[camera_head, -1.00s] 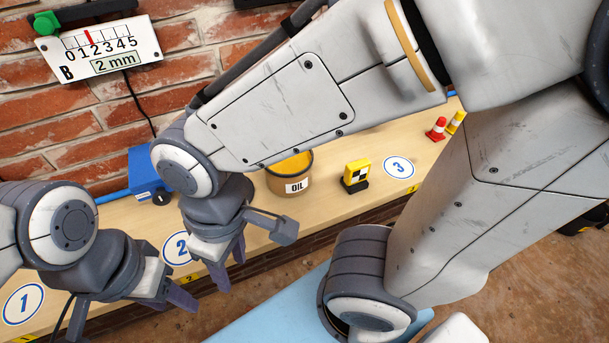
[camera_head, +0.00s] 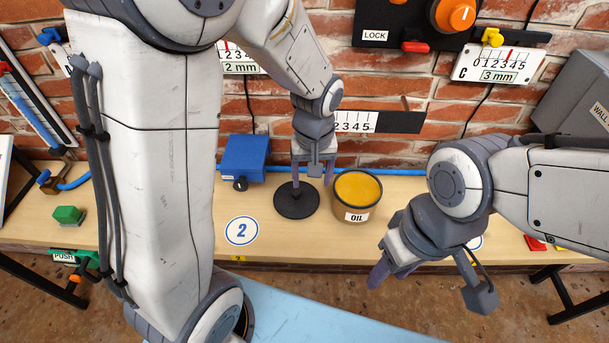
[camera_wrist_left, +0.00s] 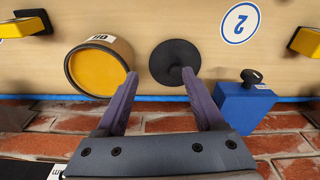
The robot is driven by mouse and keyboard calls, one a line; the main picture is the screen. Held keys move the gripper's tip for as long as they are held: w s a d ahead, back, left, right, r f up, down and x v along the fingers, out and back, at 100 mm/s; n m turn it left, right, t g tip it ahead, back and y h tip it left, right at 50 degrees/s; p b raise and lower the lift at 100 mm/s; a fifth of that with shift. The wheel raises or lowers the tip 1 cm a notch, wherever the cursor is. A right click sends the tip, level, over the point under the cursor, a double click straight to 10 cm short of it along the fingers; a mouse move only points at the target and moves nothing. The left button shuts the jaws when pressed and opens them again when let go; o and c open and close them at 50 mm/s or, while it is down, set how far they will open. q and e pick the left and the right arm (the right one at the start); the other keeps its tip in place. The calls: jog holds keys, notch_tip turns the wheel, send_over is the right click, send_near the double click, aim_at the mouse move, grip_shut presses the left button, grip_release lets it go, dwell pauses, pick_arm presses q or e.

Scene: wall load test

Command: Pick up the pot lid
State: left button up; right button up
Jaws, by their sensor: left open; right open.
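The pot lid is a round dark disc (camera_head: 303,209) with a small knob, flat on the wooden bench in the head view. In the left wrist view the lid (camera_wrist_left: 165,63) lies just past the fingertips. My left gripper (camera_head: 312,180) is open and empty above the lid, pointing down. My right gripper (camera_head: 394,272) is open and empty in front of the bench's front edge, away from the lid.
The oil pot (camera_head: 352,214), open with yellow contents, stands just right of the lid. A blue box (camera_head: 245,157) with a dark knob stands to its left at the back. A blue pipe (camera_head: 400,172) runs along the brick wall. The bench around the number 2 mark (camera_head: 241,230) is clear.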

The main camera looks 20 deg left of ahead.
pick_arm(q)
jog(key=w+a+n, duration=0.3)
jog(key=a, duration=0.1)
jog(key=p, duration=0.1)
send_over(296, 191)
jog(key=f, duration=0.5)
jog(key=shift+s+d+f, duration=0.15)
jog(key=shift+s+f, duration=0.15)
jog(key=shift+f, duration=0.1)
jog(key=shift+w+f+p, duration=0.2)
jog(key=shift+f+p, duration=0.3)
jog(key=shift+f, duration=2.45)
grip_shut()
pick_arm(e)
notch_tip(296, 191, up, 3)
